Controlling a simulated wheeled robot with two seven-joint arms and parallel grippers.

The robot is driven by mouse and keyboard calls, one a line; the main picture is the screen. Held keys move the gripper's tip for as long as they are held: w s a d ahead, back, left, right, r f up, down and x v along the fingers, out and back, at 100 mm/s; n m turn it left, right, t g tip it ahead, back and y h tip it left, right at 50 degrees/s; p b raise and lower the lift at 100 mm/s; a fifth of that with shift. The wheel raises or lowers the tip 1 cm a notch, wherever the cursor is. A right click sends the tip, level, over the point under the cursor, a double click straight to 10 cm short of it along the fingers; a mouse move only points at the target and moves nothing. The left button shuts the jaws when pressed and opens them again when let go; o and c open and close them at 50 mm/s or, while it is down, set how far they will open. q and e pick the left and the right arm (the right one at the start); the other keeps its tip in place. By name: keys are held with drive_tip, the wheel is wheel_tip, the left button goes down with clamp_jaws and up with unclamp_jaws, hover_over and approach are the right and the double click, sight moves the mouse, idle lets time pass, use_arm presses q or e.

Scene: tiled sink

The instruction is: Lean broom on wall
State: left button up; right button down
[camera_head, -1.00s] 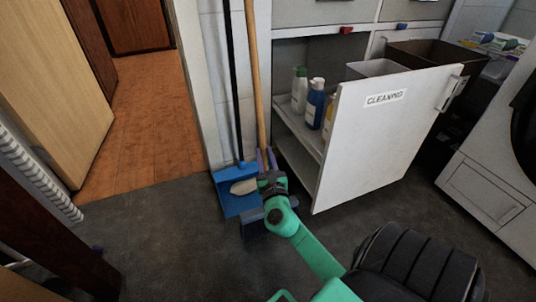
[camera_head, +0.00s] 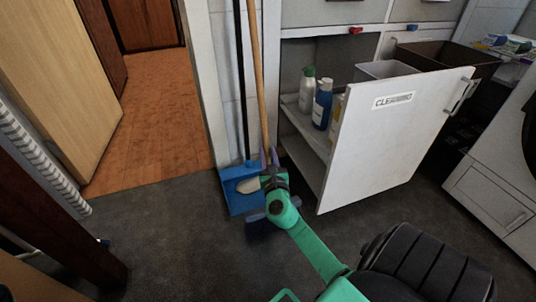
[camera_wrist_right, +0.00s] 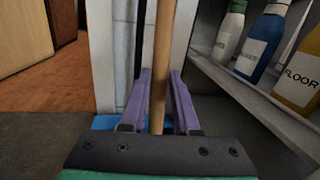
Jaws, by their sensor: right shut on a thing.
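The broom has a long wooden handle (camera_head: 258,85), standing nearly upright in front of the pale wall strip (camera_head: 222,90) left of the cabinet. Its dark head (camera_head: 259,228) is low at the floor, partly hidden by my arm. My right gripper (camera_head: 270,160) is shut on the lower handle. In the right wrist view, the purple fingers (camera_wrist_right: 161,75) are on either side of the wooden handle (camera_wrist_right: 162,50). I cannot tell whether the handle's top touches the wall. My left gripper is not in view.
A blue dustpan (camera_head: 240,200) with a black handle (camera_head: 242,80) stands close left of the broom. An open cabinet door (camera_head: 385,140) marked "CLEANING" juts out at right, with bottles (camera_head: 321,105) behind it. Dark floor (camera_head: 160,230) is clear at left.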

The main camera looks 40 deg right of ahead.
drive_tip(key=c, duration=0.6)
unclamp_jaws()
drive_tip(key=shift+f, duration=0.1)
drive_tip(key=shift+f, duration=0.1)
